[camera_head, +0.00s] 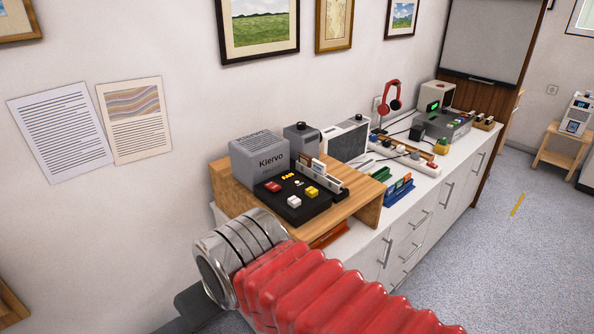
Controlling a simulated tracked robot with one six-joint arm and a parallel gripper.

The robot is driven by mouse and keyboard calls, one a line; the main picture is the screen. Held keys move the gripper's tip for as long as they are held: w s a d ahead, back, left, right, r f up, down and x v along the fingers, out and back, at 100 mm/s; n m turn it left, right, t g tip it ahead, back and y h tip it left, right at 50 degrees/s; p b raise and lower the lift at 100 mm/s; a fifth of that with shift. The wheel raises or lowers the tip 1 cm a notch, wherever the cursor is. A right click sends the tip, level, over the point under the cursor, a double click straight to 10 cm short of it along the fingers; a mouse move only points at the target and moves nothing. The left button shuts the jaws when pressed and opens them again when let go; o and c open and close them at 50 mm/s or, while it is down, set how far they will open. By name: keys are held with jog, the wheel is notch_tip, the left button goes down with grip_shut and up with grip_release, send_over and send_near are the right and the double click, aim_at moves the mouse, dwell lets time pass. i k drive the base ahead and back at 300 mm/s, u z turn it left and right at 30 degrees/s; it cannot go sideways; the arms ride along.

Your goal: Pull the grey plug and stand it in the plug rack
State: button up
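A long white strip (405,156) lies on the white counter, with small dark and coloured pieces along it that may be plugs. They are too small for me to tell which is the grey plug. A small brown holder (485,122) with dark pieces stands at the counter's far end; it may be the plug rack, but I cannot tell for sure. My arm, with red bellows and a metal collar, crosses the foreground well short of the strip. My gripper's fingers cannot be made out, so what they hold is hidden.
A wooden riser (369,202) stands on the near counter, bearing a grey Kiervo box (260,158) and a black button panel (299,197). Blue racks (399,191), red headphones (389,97) and a grey console (440,127) crowd the counter (408,215). Floor at right is mostly clear.

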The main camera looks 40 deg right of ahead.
aim_at(415, 155)
jog(key=k, duration=1.15)
jog(key=u, duration=0.45)
jog(key=i, duration=1.25)
jog(key=z, duration=1.4)
